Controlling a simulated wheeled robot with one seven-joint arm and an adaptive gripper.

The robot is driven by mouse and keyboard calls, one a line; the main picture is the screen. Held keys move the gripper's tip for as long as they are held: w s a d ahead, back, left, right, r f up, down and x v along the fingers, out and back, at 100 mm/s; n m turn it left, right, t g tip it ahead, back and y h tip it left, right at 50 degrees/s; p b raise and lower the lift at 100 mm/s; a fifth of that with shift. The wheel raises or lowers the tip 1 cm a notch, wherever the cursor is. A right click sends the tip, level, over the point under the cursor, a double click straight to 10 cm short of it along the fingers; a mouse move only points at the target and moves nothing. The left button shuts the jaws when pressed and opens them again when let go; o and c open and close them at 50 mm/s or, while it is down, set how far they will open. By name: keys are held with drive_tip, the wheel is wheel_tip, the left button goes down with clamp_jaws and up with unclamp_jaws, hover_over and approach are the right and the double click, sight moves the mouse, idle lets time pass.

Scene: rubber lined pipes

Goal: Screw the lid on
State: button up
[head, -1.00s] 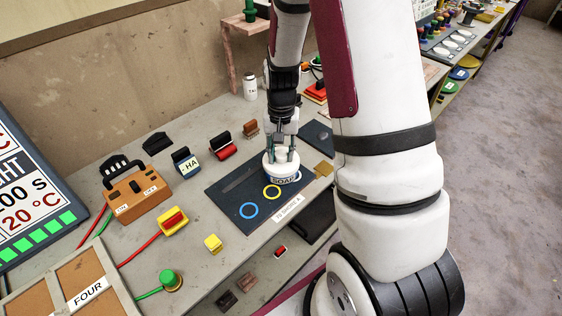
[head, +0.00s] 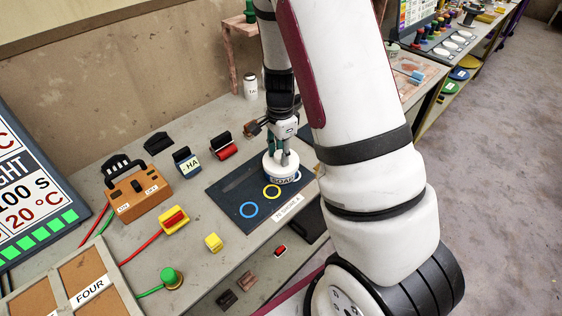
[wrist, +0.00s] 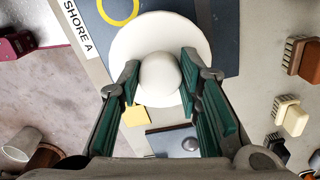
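A round white container with a dark label band (head: 284,178) stands upright at the right end of a dark mat (head: 228,207). Its white lid (wrist: 200,48) has a round knob (wrist: 158,76) and fills the middle of the wrist view. The lid sits on the container in the head view. My gripper (wrist: 160,78) points down from above, with its green finger pads on both sides of the knob. The pads appear to touch the knob. The seam between lid and container is too small to make out.
The table's front edge runs below the mat.

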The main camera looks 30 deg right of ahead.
drive_tip(key=o, duration=0.3)
drive_tip(key=n, duration=0.4)
drive_tip(key=shift+d+n, duration=0.1)
drive_tip(key=shift+n, duration=0.3)
drive_tip(key=n, duration=0.3)
drive_tip(key=shift+s, duration=0.1)
drive_tip(key=n+p, duration=0.1)
drive_tip(key=n, duration=0.3)
drive_tip(key=shift+c, duration=0.2)
